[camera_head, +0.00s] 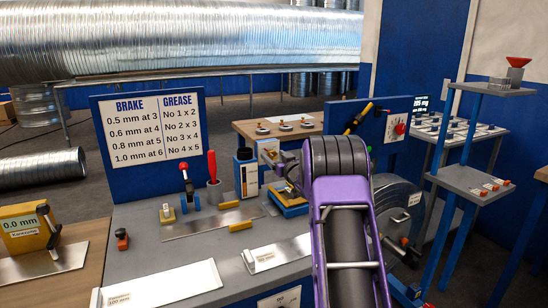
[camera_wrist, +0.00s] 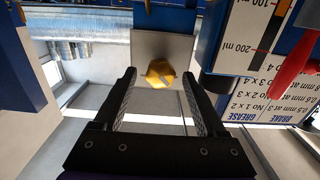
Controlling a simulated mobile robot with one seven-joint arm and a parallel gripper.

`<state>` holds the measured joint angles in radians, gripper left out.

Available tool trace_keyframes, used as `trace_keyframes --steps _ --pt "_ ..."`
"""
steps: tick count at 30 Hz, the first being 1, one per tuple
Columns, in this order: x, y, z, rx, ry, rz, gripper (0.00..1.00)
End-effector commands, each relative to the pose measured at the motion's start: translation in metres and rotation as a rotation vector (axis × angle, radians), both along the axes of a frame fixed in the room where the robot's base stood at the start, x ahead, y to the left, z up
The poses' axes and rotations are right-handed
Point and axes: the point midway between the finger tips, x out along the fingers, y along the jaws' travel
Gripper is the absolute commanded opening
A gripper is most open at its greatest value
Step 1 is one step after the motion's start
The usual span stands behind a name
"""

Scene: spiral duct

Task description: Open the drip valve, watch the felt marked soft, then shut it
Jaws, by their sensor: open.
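A brass-coloured hexagonal knob (camera_wrist: 160,73), apparently the drip valve, sits on a pale grey plate (camera_wrist: 150,45) in the wrist view. My gripper (camera_wrist: 159,78) is open, with one finger on each side of the knob's line; I see no contact. In the head view my gripper (camera_head: 283,165) is beside the pale plate (camera_head: 268,149), largely hidden by my arm, and the knob is hidden there. A blue reservoir with a millilitre scale stands beside it, in the head view (camera_head: 246,176) and the wrist view (camera_wrist: 240,35). I cannot make out a felt marked soft.
A red-handled tool stands in a grey holder (camera_head: 214,190), close by the reservoir; its red handle (camera_wrist: 297,65) shows in the wrist view. A blue sign board (camera_head: 152,140) rises behind the bench. Metal sheets (camera_head: 212,222) lie in front. A blue-and-yellow block (camera_head: 290,205) is near my arm.

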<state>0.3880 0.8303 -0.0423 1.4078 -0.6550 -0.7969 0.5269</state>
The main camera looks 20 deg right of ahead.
Motion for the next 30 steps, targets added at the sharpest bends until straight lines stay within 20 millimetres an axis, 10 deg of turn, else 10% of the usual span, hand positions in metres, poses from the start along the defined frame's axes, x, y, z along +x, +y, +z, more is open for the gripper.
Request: trace_keyframes --steps 12,24,30 --pt "0.0073 0.0003 -0.0001 0.001 0.0 0.0 0.73" --pt "0.0072 0.0002 0.0001 0.0 0.0 0.0 0.03" --pt "0.0071 0.0002 0.0003 0.003 0.0 0.0 0.0"
